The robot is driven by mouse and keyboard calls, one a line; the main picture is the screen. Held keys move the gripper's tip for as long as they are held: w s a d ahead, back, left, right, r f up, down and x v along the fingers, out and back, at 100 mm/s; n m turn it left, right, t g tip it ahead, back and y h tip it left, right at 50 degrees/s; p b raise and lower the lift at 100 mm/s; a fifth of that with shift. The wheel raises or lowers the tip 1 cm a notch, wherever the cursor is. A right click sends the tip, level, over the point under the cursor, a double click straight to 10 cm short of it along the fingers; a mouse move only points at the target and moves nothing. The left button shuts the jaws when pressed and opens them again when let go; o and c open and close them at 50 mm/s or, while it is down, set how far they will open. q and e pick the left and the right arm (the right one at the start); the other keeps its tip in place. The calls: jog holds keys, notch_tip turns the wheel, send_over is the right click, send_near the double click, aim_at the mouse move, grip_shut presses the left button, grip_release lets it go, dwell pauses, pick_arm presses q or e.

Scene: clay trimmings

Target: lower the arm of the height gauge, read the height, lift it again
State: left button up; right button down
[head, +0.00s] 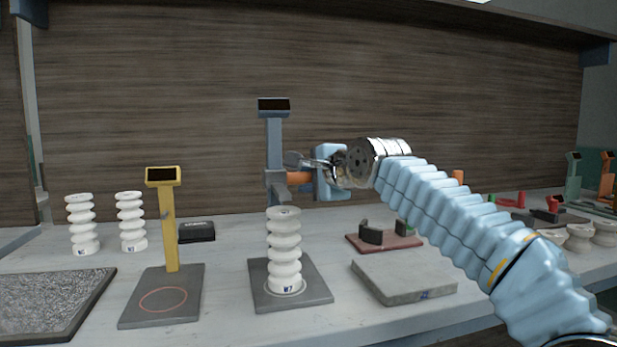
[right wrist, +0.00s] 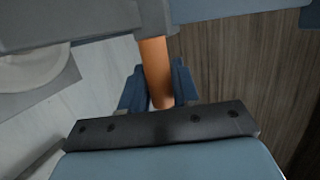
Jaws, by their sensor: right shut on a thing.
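The blue-grey height gauge (head: 274,145) stands upright on a dark base plate with a dark display on top; no figures are readable on it. A white ribbed insulator (head: 284,252), marked at its foot, stands upright on that plate. The gauge's grey arm (head: 276,180) is above the insulator's top with what looks like a small gap. My right gripper (head: 316,178) is shut on the arm's orange handle (head: 293,178) from the right. The handle also shows between the fingers in the right wrist view (right wrist: 155,68). My left gripper is out of view.
A yellow gauge (head: 167,225) stands left, with a red ring on its base. Two more white insulators (head: 82,225) and a black box (head: 197,231) are behind it. A grey slab (head: 403,279) and a reddish plate (head: 405,243) lie to the right, below my right arm.

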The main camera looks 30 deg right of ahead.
jog(key=shift+f+b, duration=0.35)
jog(key=shift+f, duration=0.35)
jog(key=shift+r, duration=0.15)
jog(key=shift+r+p, duration=0.1)
jog(key=shift+p, duration=0.2)
jog(key=shift+f+b, duration=0.4)
jog(key=shift+f, duration=0.5)
dwell(3.0)
